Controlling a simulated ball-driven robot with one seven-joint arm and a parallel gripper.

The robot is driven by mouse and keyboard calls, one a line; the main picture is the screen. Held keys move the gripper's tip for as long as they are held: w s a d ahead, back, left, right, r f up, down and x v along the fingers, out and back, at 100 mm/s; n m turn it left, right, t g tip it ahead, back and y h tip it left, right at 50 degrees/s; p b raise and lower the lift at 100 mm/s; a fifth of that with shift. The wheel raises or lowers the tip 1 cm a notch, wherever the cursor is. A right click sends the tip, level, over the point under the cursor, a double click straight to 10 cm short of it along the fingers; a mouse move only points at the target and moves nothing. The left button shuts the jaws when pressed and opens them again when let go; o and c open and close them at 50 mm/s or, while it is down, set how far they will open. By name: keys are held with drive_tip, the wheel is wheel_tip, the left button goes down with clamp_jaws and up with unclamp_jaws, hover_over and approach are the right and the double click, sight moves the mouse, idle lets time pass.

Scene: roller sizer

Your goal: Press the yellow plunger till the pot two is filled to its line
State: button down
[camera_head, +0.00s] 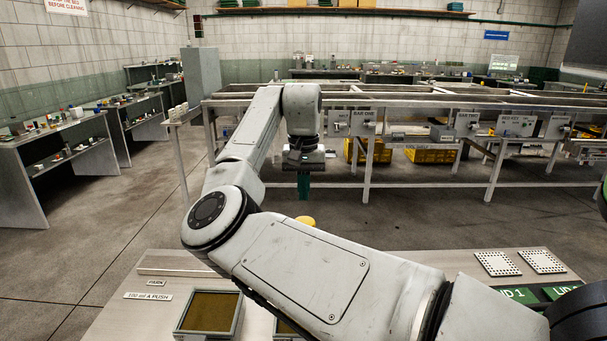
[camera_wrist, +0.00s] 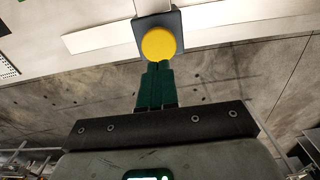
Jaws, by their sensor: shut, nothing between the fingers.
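The yellow plunger (camera_head: 305,221) shows as a small round top just above my arm in the head view; its lower part is hidden by the arm. In the wrist view the yellow plunger (camera_wrist: 159,44) is a full disc on a dark square base. My gripper (camera_head: 304,198) points down with its green fingers shut and empty, slightly above the plunger in the picture. In the wrist view my gripper (camera_wrist: 158,65) has its tips at the disc's lower edge; contact is not clear. A square tray-like pot (camera_head: 240,318) holds brownish material. A second one is mostly hidden; no pot two label or line is visible.
The pale bench (camera_head: 120,318) carries signs reading "PARK" (camera_head: 156,283) and "100 ml A PUSH" (camera_head: 148,296). Two perforated white plates (camera_head: 497,263) and a green "LID 1" piece (camera_head: 516,294) lie at right. A long metal frame (camera_head: 420,100) stands behind, beyond open floor.

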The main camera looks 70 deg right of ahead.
drive_tip(key=shift+f, duration=3.15)
drive_tip(key=shift+f+p, duration=0.45)
drive_tip(key=shift+f, duration=1.1)
drive_tip(key=shift+a+f, duration=0.1)
wheel_tip(320, 180, up, 5)
drive_tip(key=p, duration=0.5)
drive_tip(key=shift+f, duration=0.1)
wheel_tip(320, 180, up, 10)
drive_tip(key=b, duration=0.1)
